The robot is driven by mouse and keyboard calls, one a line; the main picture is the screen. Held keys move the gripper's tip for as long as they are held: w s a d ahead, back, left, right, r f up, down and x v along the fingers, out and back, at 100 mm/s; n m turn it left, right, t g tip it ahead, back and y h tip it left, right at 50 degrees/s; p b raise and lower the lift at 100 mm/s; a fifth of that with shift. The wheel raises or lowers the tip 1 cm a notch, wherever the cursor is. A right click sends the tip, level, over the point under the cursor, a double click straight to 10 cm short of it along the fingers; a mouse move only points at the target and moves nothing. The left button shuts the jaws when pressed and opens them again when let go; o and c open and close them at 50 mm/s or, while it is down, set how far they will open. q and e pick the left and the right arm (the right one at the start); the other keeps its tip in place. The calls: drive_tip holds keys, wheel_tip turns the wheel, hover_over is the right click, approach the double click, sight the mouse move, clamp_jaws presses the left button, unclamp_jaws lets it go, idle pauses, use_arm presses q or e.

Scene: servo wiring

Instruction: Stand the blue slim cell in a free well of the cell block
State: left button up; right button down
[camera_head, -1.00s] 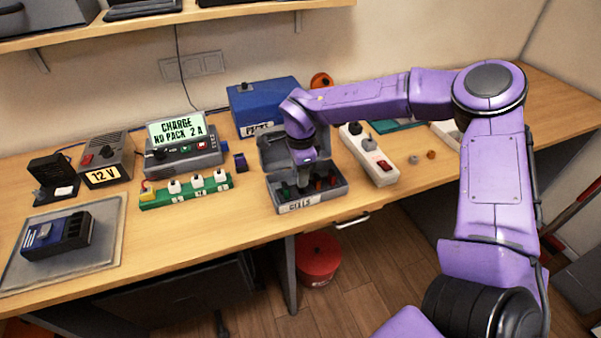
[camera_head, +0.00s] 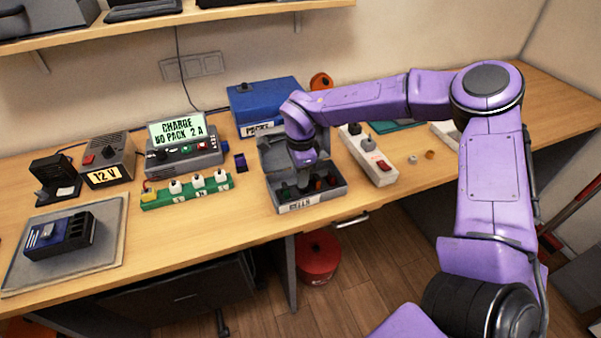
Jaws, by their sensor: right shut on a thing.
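The open grey box labelled as cells (camera_head: 300,203) stands near the front edge of the bench and holds green, red and dark cells. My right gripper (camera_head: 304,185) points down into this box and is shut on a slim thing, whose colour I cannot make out. I cannot pick out the blue slim cell for certain. A dark blue and black block with wells (camera_head: 60,238), which looks like the cell block, sits on a grey mat (camera_head: 110,232) at the far left. Its wells are too small to read clearly. My left gripper is not in view.
A green strip with several white-topped pieces (camera_head: 187,192) lies between the mat and the box. The charger (camera_head: 183,155) and the 12 V supply (camera_head: 108,160) stand behind. A white power strip (camera_head: 368,155) is right of the box. A blue box (camera_head: 263,103) stands behind it.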

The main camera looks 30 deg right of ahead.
drive_tip(key=shift+f+b, duration=0.75)
drive_tip(key=shift+f, duration=0.85)
drive_tip(key=c, duration=0.8)
unclamp_jaws()
wheel_tip(320, 180, up, 10)
drive_tip(key=shift+r+b, duration=0.25)
drive_tip(key=shift+b, duration=0.6)
